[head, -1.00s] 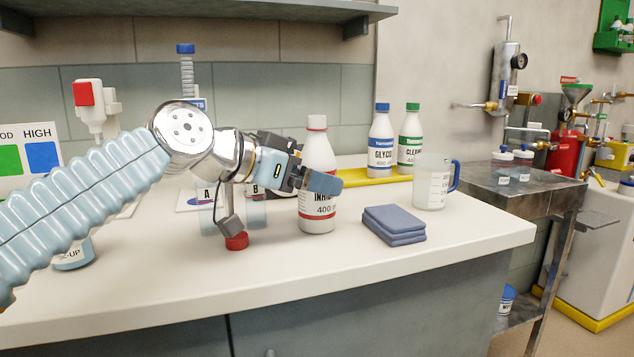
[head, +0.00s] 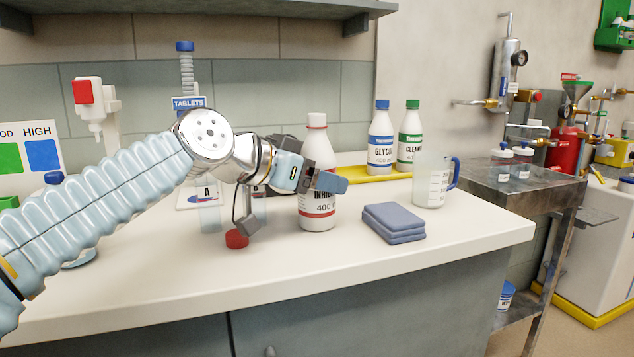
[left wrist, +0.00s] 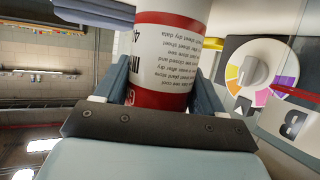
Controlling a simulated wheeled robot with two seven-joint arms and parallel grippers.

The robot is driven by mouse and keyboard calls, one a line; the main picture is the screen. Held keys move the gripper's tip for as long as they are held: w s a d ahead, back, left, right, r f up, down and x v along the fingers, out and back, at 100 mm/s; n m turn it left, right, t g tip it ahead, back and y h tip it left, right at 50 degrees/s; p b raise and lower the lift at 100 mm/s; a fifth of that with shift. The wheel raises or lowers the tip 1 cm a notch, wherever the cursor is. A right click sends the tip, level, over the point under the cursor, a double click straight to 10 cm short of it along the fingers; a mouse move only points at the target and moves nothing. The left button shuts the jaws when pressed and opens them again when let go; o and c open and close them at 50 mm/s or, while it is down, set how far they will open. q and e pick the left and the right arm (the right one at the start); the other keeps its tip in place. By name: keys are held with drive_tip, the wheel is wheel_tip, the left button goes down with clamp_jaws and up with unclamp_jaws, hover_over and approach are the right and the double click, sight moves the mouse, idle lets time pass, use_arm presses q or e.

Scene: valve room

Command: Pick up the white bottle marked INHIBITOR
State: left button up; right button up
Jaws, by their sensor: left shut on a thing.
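The white INHIBITOR bottle (head: 318,215) stands upright on the counter, with a white cap and red bands on its label. My left gripper (head: 325,182) is shut on the bottle around its middle, with one blue-grey finger showing in front of it. In the left wrist view the gripper (left wrist: 165,90) has a finger on each side of the bottle (left wrist: 172,55), whose red-banded label fills the space between them. The bottle's base appears to rest on the counter. My right gripper is in neither view.
Folded blue cloths (head: 393,222) lie right of the bottle, beside a clear beaker with a blue handle (head: 432,182). GLYCOL (head: 381,145) and CLEANER (head: 409,142) bottles stand behind on a yellow tray (head: 360,180). A red cap (head: 237,239) sits on the counter left of the bottle.

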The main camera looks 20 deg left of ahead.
use_arm(q)
drive_tip(key=shift+r, duration=0.15)
drive_tip(key=s+d+r+p, duration=0.4)
drive_tip(key=s+d+r, duration=0.5)
drive_tip(key=r, duration=0.3)
drive_tip(key=shift+s+d+r, duration=0.25)
drive_tip(key=shift+s+r, duration=0.1)
drive_tip(key=shift+s, duration=0.2)
idle(0.4)
idle(0.4)
drive_tip(key=shift+d, duration=0.1)
